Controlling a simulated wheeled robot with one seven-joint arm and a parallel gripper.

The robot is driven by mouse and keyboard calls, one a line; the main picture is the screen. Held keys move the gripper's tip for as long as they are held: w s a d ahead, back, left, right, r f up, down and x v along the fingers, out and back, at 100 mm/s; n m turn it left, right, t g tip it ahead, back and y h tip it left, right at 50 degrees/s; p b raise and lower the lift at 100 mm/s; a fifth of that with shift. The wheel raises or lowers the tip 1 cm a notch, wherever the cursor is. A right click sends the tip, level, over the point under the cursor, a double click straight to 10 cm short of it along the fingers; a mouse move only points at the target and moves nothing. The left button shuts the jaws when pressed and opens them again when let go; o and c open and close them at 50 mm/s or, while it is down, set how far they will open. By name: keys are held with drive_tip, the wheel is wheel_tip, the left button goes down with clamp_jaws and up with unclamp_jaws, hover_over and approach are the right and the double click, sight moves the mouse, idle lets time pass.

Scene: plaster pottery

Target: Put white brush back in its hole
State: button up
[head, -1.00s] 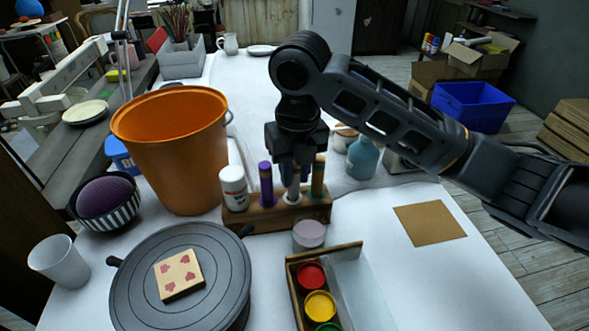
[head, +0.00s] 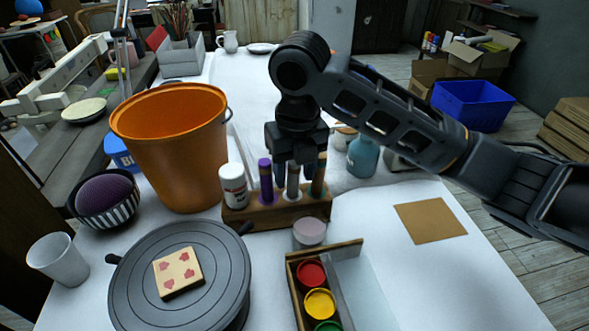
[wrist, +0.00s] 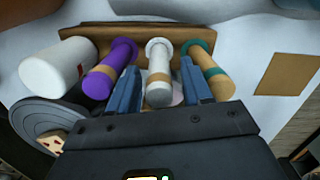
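The white brush (head: 293,182) with a tan band stands upright in the wooden holder (head: 276,217), between a purple brush (head: 265,180) and a green-banded brown brush (head: 319,178). My gripper (head: 294,176) is above the holder, pointing down. In the wrist view, my gripper's two blue fingers (wrist: 161,66) stand on either side of the white brush (wrist: 159,85). A gap shows between each finger and the brush, so the gripper is open around it. The brush's lower end meets a pale ring at the holder (wrist: 85,37); the hole itself is hidden.
A white bottle (head: 233,186) stands at the holder's left end. An orange bucket (head: 172,150) is behind it to the left. A pale round pot (head: 309,232) and a paint box (head: 293,276) are in front. The table around the brown square (head: 430,222) is clear.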

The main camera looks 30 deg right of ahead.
drive_tip(key=shift+o, duration=0.3)
drive_tip(key=r, duration=0.7)
drive_tip(key=shift+s+r+p, duration=0.3)
drive_tip(key=shift+r, duration=0.1)
drive_tip(key=shift+s, duration=0.1)
